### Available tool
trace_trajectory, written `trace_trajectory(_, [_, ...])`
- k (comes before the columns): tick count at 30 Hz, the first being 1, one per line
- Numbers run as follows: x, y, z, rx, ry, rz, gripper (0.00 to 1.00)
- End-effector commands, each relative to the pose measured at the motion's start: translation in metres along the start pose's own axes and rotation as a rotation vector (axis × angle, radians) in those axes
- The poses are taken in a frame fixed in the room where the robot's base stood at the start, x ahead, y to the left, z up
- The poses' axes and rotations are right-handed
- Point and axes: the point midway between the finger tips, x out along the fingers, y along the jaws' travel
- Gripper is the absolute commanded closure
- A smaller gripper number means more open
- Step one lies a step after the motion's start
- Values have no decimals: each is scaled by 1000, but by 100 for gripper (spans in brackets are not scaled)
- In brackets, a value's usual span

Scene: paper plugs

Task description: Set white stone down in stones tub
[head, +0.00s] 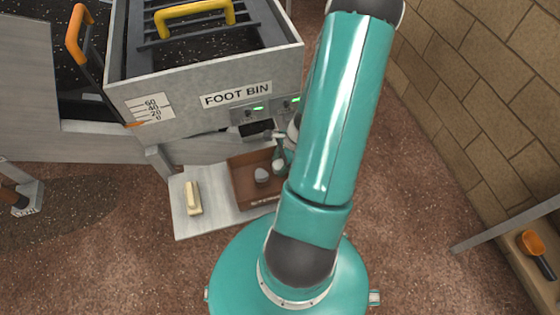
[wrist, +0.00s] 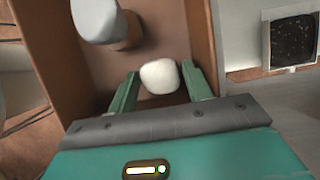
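The white stone (wrist: 160,76) is a small rounded lump between the tips of my gripper (wrist: 160,80) in the wrist view. The teal fingers stand apart on either side of it, with a narrow gap at the left; contact at the right is unclear. The brown stones tub (head: 243,187) sits on a pale board below the foot bin. Its wall (wrist: 203,35) also shows in the wrist view, with the white stone inside its outline. My gripper (head: 279,160) is at the tub's right side in the head view, partly hidden by my arm.
A greyish stone (head: 262,175) stands in the tub, left of my gripper; it shows large in the wrist view (wrist: 98,18). A cream block (head: 193,197) lies on the board (head: 188,228). A brick wall stands at right.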

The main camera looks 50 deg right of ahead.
Motion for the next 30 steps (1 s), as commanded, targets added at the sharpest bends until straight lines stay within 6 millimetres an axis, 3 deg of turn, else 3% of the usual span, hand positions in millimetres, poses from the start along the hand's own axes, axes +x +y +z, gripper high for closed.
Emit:
trace_trajectory(8, [-1,-1,0,-1,0,0,50])
trace_trajectory(13, [-13,-2,1,-3,3,-2,50])
trace_trajectory(30, [-113,-2,1,-2,3,-2,50])
